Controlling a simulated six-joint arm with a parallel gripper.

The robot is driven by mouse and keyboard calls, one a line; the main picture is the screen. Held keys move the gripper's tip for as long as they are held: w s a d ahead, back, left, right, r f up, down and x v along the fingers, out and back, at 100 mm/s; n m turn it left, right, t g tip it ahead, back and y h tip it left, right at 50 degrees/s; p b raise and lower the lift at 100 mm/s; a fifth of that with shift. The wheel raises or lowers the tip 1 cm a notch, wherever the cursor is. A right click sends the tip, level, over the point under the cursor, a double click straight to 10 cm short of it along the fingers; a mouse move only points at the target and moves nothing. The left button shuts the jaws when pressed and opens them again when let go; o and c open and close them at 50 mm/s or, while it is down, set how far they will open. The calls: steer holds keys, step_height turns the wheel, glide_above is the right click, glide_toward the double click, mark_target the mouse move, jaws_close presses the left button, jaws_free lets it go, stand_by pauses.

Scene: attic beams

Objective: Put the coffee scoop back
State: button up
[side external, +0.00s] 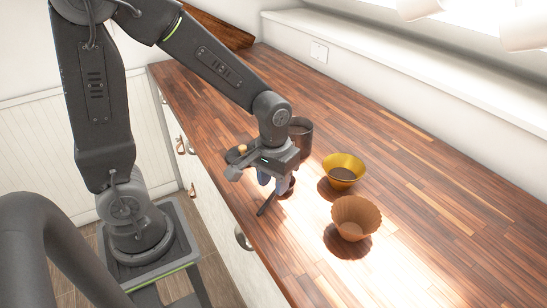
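My gripper (272,184) points down low over the wooden counter, near its front edge. A dark coffee scoop is at its fingertips. The scoop's thin handle (266,206) slants toward the counter's front edge, and a rounded dark part shows just right of the fingers. The fingers cover part of the scoop, so I cannot tell whether they grip it or whether it touches the counter. A dark open canister (302,134) stands behind my gripper, partly hidden by it.
A yellow bowl (343,167) with dark contents stands right of my gripper. A brown fluted paper filter (356,215) stands nearer the front. A small light-coloured knob (242,149) shows behind my gripper on the left. The counter's right side (460,220) is clear.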

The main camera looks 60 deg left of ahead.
step_height(320, 180, up, 9)
steer(key=s+r+m+t, duration=0.4)
steer(key=s+r+t, duration=0.1)
steer(key=s, duration=0.3)
steer(key=shift+s+d+r+m, duration=0.25)
steer(key=shift+s+m, duration=0.05)
